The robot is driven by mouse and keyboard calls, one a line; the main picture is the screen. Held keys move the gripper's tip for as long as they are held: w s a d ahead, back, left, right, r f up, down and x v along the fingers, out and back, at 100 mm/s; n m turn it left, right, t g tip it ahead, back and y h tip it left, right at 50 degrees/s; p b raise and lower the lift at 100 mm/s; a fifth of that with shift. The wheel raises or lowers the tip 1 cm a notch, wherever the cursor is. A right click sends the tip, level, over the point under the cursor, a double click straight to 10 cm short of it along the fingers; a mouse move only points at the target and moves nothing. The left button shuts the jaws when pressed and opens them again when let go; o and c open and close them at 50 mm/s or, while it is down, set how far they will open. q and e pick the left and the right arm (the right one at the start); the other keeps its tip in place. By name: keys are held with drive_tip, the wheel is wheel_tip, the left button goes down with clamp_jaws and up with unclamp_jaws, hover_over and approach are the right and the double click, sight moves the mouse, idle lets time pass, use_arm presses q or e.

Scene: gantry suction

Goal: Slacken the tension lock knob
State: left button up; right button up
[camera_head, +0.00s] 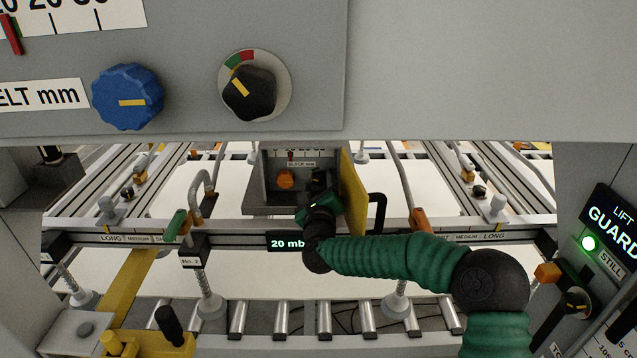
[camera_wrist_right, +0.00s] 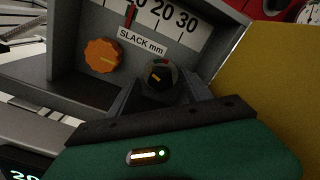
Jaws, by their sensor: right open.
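The likely tension lock knob is the small black knob with a yellow mark (camera_wrist_right: 157,78) in the right wrist view. It sits on the grey slack panel (camera_wrist_right: 70,25), beside an orange knob (camera_wrist_right: 103,57), and a bit of red shows on the dial behind it. The orange knob also shows in the head view (camera_head: 286,179). My right gripper (camera_head: 320,182) reaches into this panel box and hides most of the black knob there. In the wrist view its open dark fingers (camera_wrist_right: 166,86) are at the black knob, seemingly either side of it; contact cannot be told. My left gripper is not in view.
A yellow plate (camera_head: 353,192) stands just right of the slack box, with a black handle (camera_head: 377,210) beyond. A large overhead panel carries a blue knob (camera_head: 128,97) and a black knob (camera_head: 249,92). Rollers and suction cups (camera_head: 210,306) lie below.

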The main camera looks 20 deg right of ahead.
clamp_jaws()
drive_tip(key=shift+f, duration=0.1)
idle(0.3)
drive_tip(key=shift+a+f+n+b, duration=0.1)
drive_tip(key=shift+f+n+b, duration=0.05)
drive_tip(key=shift+n+b, duration=2.05)
drive_tip(key=shift+n, duration=1.1)
